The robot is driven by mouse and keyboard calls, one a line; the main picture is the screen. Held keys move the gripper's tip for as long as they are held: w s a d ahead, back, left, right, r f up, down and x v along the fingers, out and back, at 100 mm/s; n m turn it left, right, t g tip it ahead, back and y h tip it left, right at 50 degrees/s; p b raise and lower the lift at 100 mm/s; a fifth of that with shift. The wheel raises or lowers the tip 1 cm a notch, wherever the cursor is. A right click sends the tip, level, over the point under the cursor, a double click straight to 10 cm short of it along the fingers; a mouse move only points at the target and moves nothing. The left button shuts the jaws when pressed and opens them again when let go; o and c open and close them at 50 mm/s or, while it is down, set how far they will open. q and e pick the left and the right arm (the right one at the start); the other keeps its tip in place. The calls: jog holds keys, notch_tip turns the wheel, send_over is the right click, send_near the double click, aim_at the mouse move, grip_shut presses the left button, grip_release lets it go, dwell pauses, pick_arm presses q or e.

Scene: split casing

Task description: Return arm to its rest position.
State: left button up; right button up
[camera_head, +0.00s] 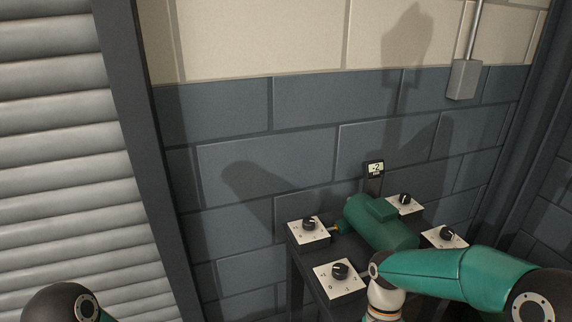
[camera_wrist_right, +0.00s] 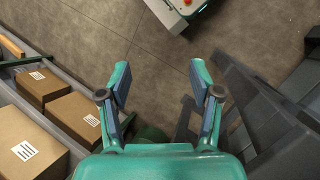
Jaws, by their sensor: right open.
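My right arm (camera_head: 450,275) comes in from the right in the head view and bends down in front of the stand; its gripper is below the picture edge. In the right wrist view my right gripper (camera_wrist_right: 159,75) is open, its two fingers wide apart, with bare floor between the tips and nothing held. A dark green rounded shape (camera_wrist_right: 150,132) shows low behind the fingers; I cannot tell what it is. Only a dark rounded joint of my left arm (camera_head: 65,303) shows at the lower left; the left gripper is out of view.
A green cylindrical casing (camera_head: 380,222) lies on a dark stand (camera_head: 296,270) with several white dial plates (camera_head: 340,279) and a small display (camera_head: 375,168), close to my right arm. Cardboard boxes (camera_wrist_right: 75,118) lie left in the wrist view; dark framework (camera_wrist_right: 255,112) is right.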

jog(key=s+a+f+n+t+y+p, duration=0.1)
jog(key=s+a+f+y, duration=0.15)
jog(key=s+f, duration=0.55)
jog(key=s+a+f+n+y, duration=0.2)
jog(key=s+a+f, duration=0.1)
jog(key=s+f, duration=0.5)
jog(key=w+f+n+t, duration=0.2)
jog(key=w+n+t, duration=0.1)
jog(key=w+t, duration=0.2)
jog(key=shift+w+a+f+h, duration=0.2)
jog(key=shift+w+f+h, duration=0.25)
jog(key=shift+w, duration=0.35)
